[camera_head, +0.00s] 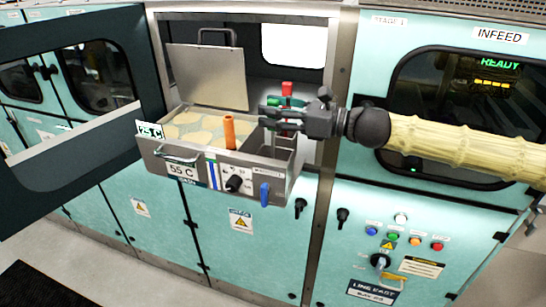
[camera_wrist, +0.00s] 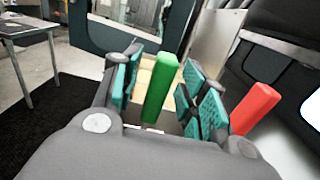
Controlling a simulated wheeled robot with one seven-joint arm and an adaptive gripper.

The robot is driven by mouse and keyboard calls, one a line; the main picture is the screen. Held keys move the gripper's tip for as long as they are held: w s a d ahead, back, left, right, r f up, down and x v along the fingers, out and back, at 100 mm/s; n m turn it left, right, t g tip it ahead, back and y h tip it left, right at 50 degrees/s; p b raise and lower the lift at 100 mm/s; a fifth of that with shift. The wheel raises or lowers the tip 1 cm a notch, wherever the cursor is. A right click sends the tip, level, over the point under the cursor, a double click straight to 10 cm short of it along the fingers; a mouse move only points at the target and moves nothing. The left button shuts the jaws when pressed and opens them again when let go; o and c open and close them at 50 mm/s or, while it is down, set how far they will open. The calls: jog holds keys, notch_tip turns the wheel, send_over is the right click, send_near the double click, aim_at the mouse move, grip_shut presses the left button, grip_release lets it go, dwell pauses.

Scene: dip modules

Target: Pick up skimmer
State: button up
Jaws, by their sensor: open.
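The skimmer is not clearly identifiable; only upright tool handles show at the open bath unit (camera_head: 215,160). A green handle (camera_wrist: 160,90) stands between the spread fingers of my gripper (camera_wrist: 163,95) in the wrist view, with a gap to the left finger. Its lower end is hidden. In the head view my gripper (camera_head: 268,115) is over the bath's right compartment, with the green handle (camera_head: 290,102) partly behind it. A red handle (camera_wrist: 256,108) stands just right of the right finger; it also shows in the head view (camera_head: 287,88). My gripper is open.
An orange handle (camera_head: 229,131) stands near the bath's front wall. Pale discs (camera_head: 198,137) lie in the left compartment. A raised metal lid (camera_head: 207,77) stands behind the bath. A dark open door (camera_head: 85,110) is at left, and the INFEED cabinet (camera_head: 370,200) at right.

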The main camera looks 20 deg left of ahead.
jog(key=shift+a, duration=0.15)
grip_shut()
jog(key=shift+r, duration=0.1)
